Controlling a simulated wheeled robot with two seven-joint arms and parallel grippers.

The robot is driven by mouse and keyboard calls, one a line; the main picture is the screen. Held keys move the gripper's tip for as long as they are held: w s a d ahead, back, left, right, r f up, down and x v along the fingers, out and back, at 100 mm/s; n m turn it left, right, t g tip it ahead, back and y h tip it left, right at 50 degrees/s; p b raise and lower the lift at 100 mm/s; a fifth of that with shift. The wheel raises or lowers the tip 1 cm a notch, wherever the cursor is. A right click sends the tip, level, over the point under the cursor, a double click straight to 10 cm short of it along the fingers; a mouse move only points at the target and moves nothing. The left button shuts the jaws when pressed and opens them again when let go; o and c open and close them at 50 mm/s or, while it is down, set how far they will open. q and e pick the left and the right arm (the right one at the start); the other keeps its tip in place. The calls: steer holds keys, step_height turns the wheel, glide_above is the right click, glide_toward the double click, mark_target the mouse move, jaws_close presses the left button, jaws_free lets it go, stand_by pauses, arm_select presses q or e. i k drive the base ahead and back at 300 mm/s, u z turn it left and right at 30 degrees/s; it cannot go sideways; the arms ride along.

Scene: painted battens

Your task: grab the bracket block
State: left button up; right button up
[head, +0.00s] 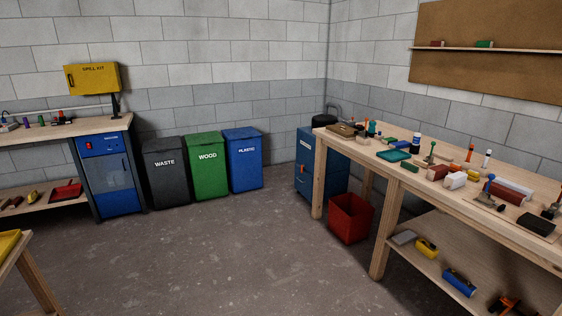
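I cannot tell which thing is the bracket block; no piece here is clearly marked as one. Several small blocks lie on the wooden workbench (352,147) at the right. Among them are a white block (456,180), a red block (437,173), a longer dark red block (507,193) and a small green block (409,166). They are small, and their exact shapes are hard to make out. Neither of my grippers is in view.
Waste (166,173), wood (207,166) and plastic (243,160) bins stand along the back wall. Another bench (95,125) is at the left, and a yellow-topped table edge (9,243) at lower left. The middle floor is clear.

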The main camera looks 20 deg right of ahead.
mark_target(460, 283)
steer(key=z, duration=0.6)
steer(key=i, duration=1.05)
steer(key=z, duration=2.05)
steer(key=i, duration=1.1)
steer(key=z, duration=0.65)
